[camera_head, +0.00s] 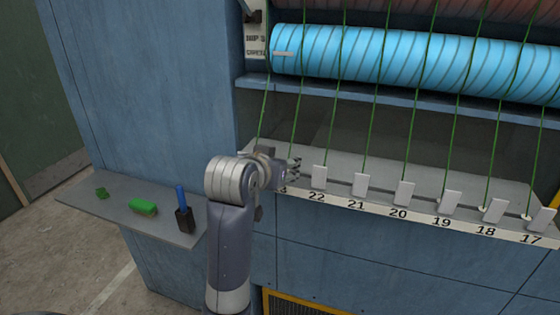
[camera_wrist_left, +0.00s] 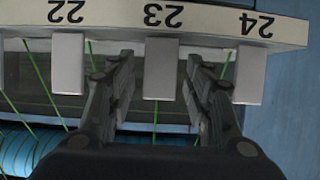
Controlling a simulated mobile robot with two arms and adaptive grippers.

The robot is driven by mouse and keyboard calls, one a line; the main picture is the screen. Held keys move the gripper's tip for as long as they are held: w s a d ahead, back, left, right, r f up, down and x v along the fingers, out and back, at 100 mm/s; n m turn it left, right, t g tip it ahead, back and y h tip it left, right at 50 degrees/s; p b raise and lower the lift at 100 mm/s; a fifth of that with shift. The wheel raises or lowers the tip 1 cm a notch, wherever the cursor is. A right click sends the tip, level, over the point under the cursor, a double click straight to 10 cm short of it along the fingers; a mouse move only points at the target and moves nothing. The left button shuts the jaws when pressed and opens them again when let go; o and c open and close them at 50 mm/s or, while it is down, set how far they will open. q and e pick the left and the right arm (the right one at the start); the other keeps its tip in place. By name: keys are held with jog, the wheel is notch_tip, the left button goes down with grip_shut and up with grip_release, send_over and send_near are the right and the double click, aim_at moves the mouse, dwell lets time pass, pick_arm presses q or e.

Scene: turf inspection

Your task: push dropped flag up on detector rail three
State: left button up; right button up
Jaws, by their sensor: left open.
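The detector rail (camera_head: 420,217) runs along the machine front with a number strip and a row of pale flags, numbered 17 to 22 where readable. My left gripper (camera_head: 293,168) is at the rail's left end, beside flag 22 (camera_head: 319,177), and hides the flags there. In the left wrist view, upside down, my open left gripper (camera_wrist_left: 159,58) has flag 23 (camera_wrist_left: 161,70) between its fingers, with gaps on both sides. Flag 22 (camera_wrist_left: 68,64) and flag 24 (camera_wrist_left: 250,75) are outside the fingers. I cannot tell which flag is dropped. My right gripper is not in view.
Green yarns (camera_head: 412,110) run down past a blue roll (camera_head: 410,58) to the rail.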

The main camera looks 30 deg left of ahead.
pick_arm(q)
jog(key=shift+r, duration=0.15)
notch_tip(320, 180, up, 10)
jog(key=shift+f, duration=0.1)
dwell(0.4)
dwell(0.3)
